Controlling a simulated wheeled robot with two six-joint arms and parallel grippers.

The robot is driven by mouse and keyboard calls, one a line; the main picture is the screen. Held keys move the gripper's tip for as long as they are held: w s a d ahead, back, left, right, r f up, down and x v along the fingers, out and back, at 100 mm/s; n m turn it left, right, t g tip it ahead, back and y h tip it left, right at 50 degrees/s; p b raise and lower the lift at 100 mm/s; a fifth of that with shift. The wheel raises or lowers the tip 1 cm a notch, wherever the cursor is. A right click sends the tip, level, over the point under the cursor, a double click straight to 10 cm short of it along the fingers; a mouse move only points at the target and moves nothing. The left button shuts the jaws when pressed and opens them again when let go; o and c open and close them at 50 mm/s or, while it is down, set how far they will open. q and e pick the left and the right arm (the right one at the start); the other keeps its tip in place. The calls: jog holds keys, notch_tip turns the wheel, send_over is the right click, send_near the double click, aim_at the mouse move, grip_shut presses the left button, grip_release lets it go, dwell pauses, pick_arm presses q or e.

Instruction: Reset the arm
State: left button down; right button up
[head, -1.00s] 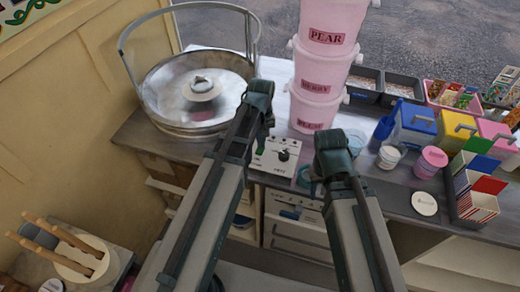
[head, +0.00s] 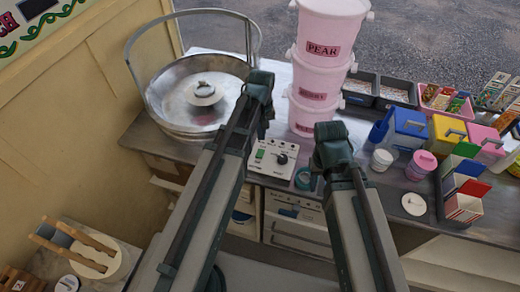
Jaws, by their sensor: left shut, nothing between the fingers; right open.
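My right arm (head: 360,225) ends in a similar joint in front of the stacked pink tubs (head: 318,75). I see no fingers of either gripper; they are hidden or outside the picture. I see nothing held by either arm.
A white control box (head: 272,158) with a dial sits on the counter between the arms. Blue, yellow and pink bins and striped boxes (head: 463,208) crowd the right side. A stool-like object with wooden pegs (head: 88,262) stands at lower left, by the cream wall (head: 75,110).

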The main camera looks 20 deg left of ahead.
pick_arm(q)
jog(key=shift+d, duration=0.1)
dwell(0.4)
jog(key=s+d+m+y, duration=0.1)
jog(key=s+d+m, duration=0.8)
jog(key=s, duration=0.5)
jog(key=shift+s+d+f+b, duration=0.15)
jog(key=shift+d+b, duration=0.15)
jog(key=shift+d, duration=0.35)
jog(key=shift+a, duration=0.1)
